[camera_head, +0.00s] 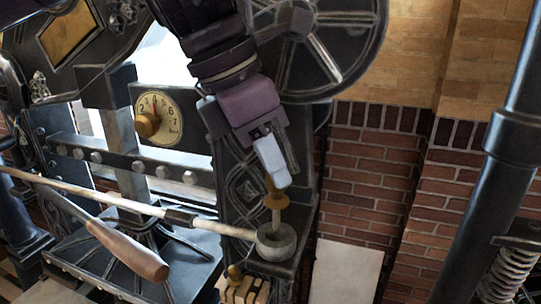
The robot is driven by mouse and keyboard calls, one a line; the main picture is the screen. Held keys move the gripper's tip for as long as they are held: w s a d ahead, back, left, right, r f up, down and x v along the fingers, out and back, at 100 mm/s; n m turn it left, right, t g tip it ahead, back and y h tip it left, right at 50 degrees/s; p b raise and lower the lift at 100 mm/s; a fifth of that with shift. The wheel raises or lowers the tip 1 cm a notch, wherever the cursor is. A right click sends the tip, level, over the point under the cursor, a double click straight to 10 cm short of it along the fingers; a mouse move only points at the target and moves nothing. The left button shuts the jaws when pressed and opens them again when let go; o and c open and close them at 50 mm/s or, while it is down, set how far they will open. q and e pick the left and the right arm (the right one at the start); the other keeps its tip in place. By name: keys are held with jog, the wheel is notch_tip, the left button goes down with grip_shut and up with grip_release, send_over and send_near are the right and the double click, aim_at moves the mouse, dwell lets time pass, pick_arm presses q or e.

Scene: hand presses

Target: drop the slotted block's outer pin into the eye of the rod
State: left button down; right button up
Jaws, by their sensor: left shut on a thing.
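My left gripper (276,182) comes down from the top middle and is shut on the brass head of a pin (276,200). The pin hangs roughly upright, its pale shaft pointing down. The long rod (120,203) runs in from the left and ends in a round grey eye (272,246). The pin's lower end overlaps the eye's opening in the picture; I cannot tell whether it is inside or just above. The slotted block (243,291), wooden, shows at the bottom edge with another brass-headed pin (235,272) in it. My right gripper is not in view.
The dark iron press with a numbered dial (159,117) fills the left, and a spoked wheel (325,40) stands at the top. A wooden handle (128,250) lies below the rod. A dark pipe (495,160) stands at the right, before a brick wall (370,170).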

aim_at(267, 183)
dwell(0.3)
pick_arm(q)
jog(key=shift+f, duration=0.7)
dwell(0.4)
jog(key=shift+f+b, duration=0.5)
jog(key=shift+f, duration=0.2)
dwell(0.4)
jog(key=shift+f, duration=0.85)
dwell(0.6)
jog(key=c, duration=0.5)
grip_release()
dwell(0.7)
